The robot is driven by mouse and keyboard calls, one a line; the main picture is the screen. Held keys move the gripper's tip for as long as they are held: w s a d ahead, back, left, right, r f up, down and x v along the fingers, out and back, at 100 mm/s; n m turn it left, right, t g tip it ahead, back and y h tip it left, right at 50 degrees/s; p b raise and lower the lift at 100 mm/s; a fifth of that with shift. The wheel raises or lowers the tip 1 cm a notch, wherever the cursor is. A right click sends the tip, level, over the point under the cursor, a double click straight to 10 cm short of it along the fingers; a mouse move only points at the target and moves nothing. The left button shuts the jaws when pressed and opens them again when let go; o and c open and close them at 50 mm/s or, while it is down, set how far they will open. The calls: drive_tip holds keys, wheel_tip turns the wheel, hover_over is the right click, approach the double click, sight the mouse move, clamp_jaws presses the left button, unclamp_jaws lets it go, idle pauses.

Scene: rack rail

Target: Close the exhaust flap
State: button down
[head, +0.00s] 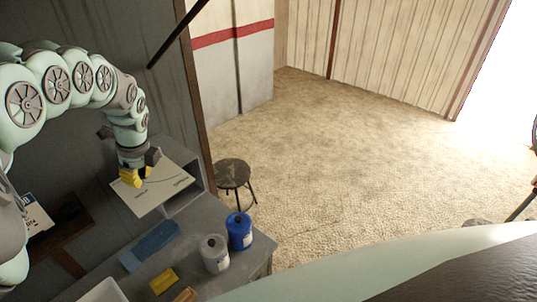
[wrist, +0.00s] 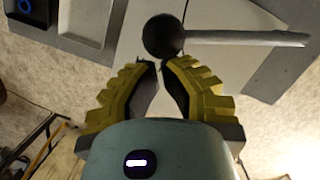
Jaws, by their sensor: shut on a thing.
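A pale sloped panel (head: 160,195) with small dark lettering and a thin curved line sits on the front of a grey box (head: 188,200) on the workbench. My gripper (head: 131,178), with yellow fingers, is at the panel's upper left part. In the wrist view, a grey lever rod (wrist: 245,39) runs from the right to a dark round knob (wrist: 163,35). My fingertips (wrist: 161,66) are drawn together at the knob, shut on it; the exact contact is partly hidden. The lever is hidden behind my gripper in the head view. I see no separate flap plate.
A round stool (head: 232,174) stands beyond the bench. The sandy floor to the right is mostly clear.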

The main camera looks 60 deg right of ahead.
drive_tip(key=w+m, duration=0.1)
drive_tip(key=w+a+m+b, duration=0.1)
drive_tip(key=w, duration=0.1)
drive_tip(key=shift+a+f+m+h, duration=0.1)
drive_tip(key=shift+a+m+h, duration=0.2)
drive_tip(key=shift+m, duration=0.1)
drive_tip(key=shift+w+a+b, duration=0.15)
drive_tip(key=shift+w+b, duration=0.4)
drive_tip(key=shift+w, duration=0.15)
